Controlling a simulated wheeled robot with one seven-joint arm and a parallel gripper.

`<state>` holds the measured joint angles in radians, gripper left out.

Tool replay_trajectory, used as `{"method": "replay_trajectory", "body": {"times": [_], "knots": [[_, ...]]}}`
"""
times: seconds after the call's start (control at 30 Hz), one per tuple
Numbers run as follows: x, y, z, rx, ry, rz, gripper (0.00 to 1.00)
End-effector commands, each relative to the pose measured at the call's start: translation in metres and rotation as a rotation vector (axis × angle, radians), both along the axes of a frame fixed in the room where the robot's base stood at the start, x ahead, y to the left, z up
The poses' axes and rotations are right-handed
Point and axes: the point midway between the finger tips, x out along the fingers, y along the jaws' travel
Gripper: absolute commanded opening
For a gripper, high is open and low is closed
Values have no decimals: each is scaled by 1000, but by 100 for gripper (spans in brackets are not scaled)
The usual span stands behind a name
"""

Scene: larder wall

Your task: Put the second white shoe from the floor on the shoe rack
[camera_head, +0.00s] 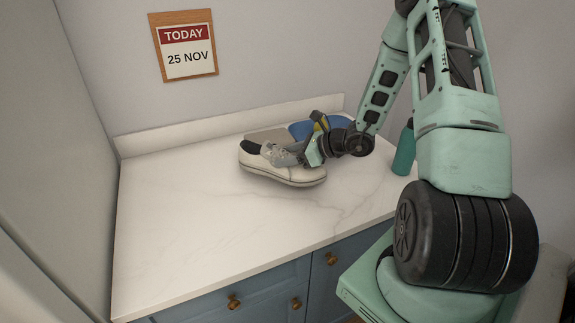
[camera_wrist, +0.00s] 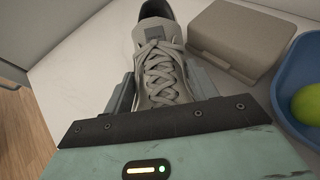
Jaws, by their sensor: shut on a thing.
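A white shoe (camera_head: 283,174) with a dark collar is over the white marble counter, towards its back. In the wrist view the shoe (camera_wrist: 157,35) points its toe towards me, its grey laces facing up. My gripper (camera_head: 285,154) is shut on the shoe, one finger on each side of the laced part (camera_wrist: 160,85). I cannot tell whether the sole touches the counter or hangs just above it. No shoe rack and no other shoe are in view.
A grey-beige box (camera_wrist: 230,38) stands right beside the shoe. A blue bowl (camera_wrist: 306,75) holds a green round thing (camera_wrist: 307,103). A teal bottle (camera_head: 404,150) stands at the counter's right. The counter's left and front (camera_head: 190,235) are clear. Blue cabinets (camera_head: 265,295) with knobs are below.

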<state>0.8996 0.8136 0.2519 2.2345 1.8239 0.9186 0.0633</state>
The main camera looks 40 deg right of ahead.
Motion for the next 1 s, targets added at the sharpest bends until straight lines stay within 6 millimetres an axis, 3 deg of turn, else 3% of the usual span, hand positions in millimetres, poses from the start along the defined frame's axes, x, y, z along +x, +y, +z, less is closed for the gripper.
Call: {"method": "replay_trajectory", "body": {"times": [0.3, 0.7, 0.73, 0.77, 0.8, 1.0], "knots": [[0, 0, -36, 2, 1, -1, 25], [0, 0, -42, 0, 0, 0, 25], [0, 0, -41, 0, 1, 0, 66], [0, 0, -41, 0, 1, 0, 74], [0, 0, -40, 0, 1, 0, 79], [0, 0, -40, 0, 1, 0, 79]]}}
